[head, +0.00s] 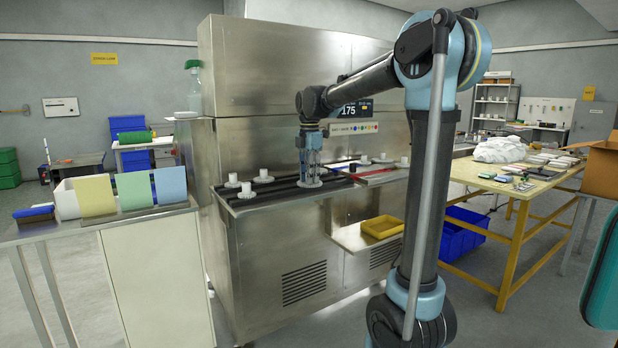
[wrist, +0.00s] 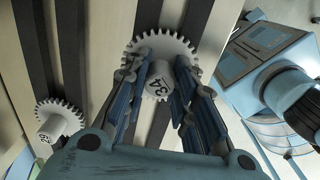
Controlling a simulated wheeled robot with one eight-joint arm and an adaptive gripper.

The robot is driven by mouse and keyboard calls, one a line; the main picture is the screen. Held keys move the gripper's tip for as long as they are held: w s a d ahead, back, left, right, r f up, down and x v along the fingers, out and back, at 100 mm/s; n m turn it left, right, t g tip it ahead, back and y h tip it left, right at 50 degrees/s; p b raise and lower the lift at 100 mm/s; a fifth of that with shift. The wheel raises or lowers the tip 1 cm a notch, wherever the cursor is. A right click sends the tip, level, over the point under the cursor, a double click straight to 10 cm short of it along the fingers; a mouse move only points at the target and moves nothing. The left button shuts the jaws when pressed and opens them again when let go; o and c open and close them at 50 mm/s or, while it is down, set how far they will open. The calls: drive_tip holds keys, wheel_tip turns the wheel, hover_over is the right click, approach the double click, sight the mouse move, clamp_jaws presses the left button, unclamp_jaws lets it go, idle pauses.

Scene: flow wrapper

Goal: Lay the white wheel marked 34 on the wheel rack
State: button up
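The white toothed wheel marked 34 (wrist: 160,45) is in the wrist view, its hub with the dark number facing me. My gripper (wrist: 163,66) has one blue finger on each side of this hub, the tips close to the wheel's face. I cannot tell whether the fingers press on the hub. In the head view my gripper (head: 311,180) points straight down at a white wheel (head: 308,184) over the dark rails (head: 280,190) of the steel machine's ledge. Whether the wheel rests there or is lifted is unclear. I cannot single out the wheel rack with certainty.
Another wheel, marked 29 (wrist: 58,121), lies left in the wrist view. More white wheels stand on the ledge left (head: 246,190) and right (head: 384,160) of my gripper. A yellow tray (head: 382,227) sits on a lower shelf. A cluttered yellow table (head: 520,190) stands right.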

drive_tip(key=shift+o, duration=0.6)
drive_tip(key=shift+r, duration=0.15)
wheel_tip(320, 180, up, 12)
drive_tip(key=shift+f, duration=0.2)
